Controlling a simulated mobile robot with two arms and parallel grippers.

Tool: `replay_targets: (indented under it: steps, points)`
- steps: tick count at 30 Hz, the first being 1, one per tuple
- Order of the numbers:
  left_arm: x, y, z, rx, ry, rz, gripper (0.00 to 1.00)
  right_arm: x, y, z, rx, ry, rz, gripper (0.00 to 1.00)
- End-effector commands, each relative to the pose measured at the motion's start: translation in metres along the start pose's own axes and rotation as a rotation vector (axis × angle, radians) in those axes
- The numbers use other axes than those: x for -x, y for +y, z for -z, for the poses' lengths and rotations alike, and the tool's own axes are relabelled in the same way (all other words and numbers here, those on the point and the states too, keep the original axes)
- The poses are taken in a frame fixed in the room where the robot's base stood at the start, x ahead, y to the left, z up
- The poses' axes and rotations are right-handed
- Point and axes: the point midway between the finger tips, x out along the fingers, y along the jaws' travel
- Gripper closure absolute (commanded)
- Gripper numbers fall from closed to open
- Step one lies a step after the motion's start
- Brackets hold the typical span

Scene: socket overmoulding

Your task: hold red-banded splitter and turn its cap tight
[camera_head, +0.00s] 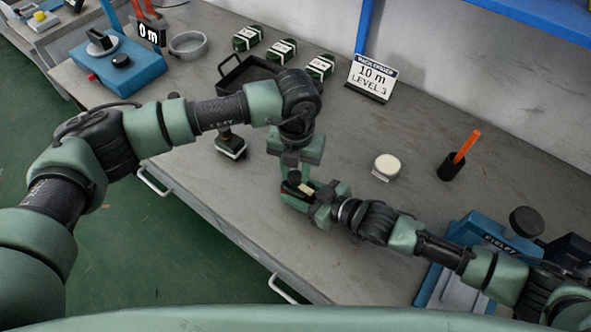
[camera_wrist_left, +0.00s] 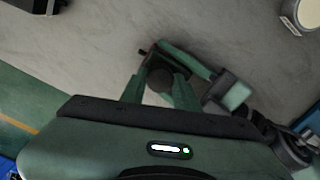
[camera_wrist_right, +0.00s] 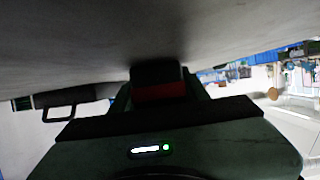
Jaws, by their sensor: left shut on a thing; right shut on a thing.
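The red-banded splitter (camera_wrist_right: 158,91) is a dark body with a red band, held between the fingers of my right gripper (camera_wrist_right: 157,100) in the right wrist view. In the head view the splitter (camera_head: 293,187) is mostly hidden by both grippers. My right gripper (camera_head: 313,198) comes in low from the right and is shut on its body. My left gripper (camera_head: 298,176) points down from above and is shut on the dark round cap (camera_wrist_left: 160,79), which shows between its fingertips in the left wrist view. Whether cap and body are flush is hidden.
Another dark unit with a red band (camera_head: 230,146) stands near the table's front edge. A black tray (camera_head: 236,78) and several green boxes (camera_head: 281,51) lie behind. A level sign (camera_head: 371,79), a cream disc (camera_head: 387,166) and a cup with an orange stick (camera_head: 452,167) stand right.

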Motion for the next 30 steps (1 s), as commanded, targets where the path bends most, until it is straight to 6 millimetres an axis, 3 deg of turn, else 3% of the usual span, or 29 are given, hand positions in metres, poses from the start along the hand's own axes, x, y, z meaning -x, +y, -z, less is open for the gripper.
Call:
replay_targets:
  steps: [18,30]
  points:
    - [0.0014,-0.0006,-0.0003,-0.394,-0.002,0.001,1.00,0.0002,0.0005,-0.0021,0.000,-0.005,-0.001,0.97]
    - [0.0021,-0.0012,-0.0002,-0.489,-0.002,0.001,1.00,0.0004,0.0009,-0.0045,-0.001,-0.011,-0.003,0.97]
